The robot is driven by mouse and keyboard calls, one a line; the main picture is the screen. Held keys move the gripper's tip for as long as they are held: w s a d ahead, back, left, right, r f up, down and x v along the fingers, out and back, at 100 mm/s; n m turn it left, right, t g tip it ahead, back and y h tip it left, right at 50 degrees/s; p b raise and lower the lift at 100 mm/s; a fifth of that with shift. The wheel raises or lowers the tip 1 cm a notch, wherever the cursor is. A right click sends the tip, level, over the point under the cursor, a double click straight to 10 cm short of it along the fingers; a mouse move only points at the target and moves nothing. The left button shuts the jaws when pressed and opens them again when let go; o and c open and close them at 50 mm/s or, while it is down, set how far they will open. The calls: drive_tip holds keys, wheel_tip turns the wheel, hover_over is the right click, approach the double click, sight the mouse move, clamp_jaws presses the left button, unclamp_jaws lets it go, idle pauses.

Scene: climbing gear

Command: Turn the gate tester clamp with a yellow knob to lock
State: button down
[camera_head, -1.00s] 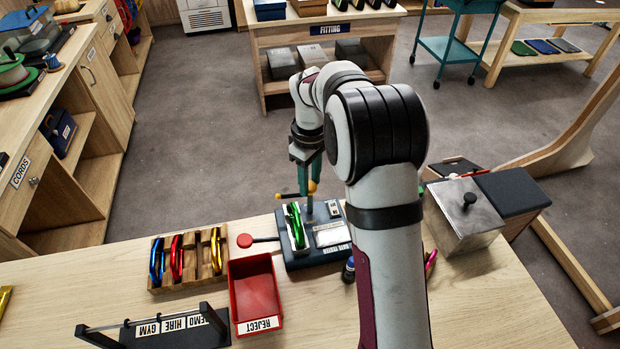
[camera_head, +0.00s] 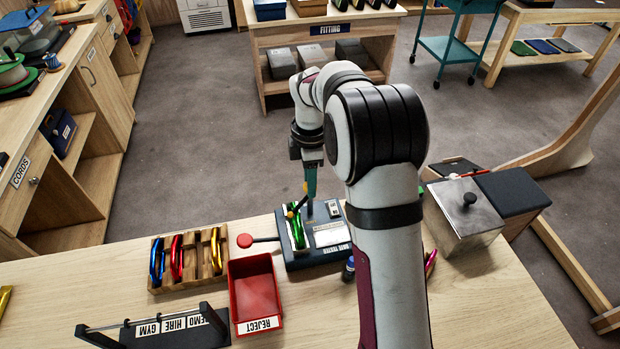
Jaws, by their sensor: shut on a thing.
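The gate tester (camera_head: 325,257) is a dark box with white labels on the bench. A green carabiner (camera_head: 296,230) sits upright at its left side. The clamp with its yellow knob (camera_head: 291,213) stands at the tester's back, and its yellow end now points toward the carabiner's top. My gripper (camera_head: 310,194) reaches down from above and is shut on the clamp. Its teal fingers hide part of the clamp, and the exact grip is too small to see.
A lever with a red knob (camera_head: 245,241) sticks out left of the tester. A wooden rack (camera_head: 157,288) with carabiners and a red reject bin (camera_head: 235,290) stand to the left. A metal box (camera_head: 470,222) stands to the right. My arm covers the bench's middle.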

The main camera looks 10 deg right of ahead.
drive_tip(key=shift+n, duration=0.5)
drive_tip(key=c, duration=0.5)
unclamp_jaws()
wheel_tip(320, 180, up, 16)
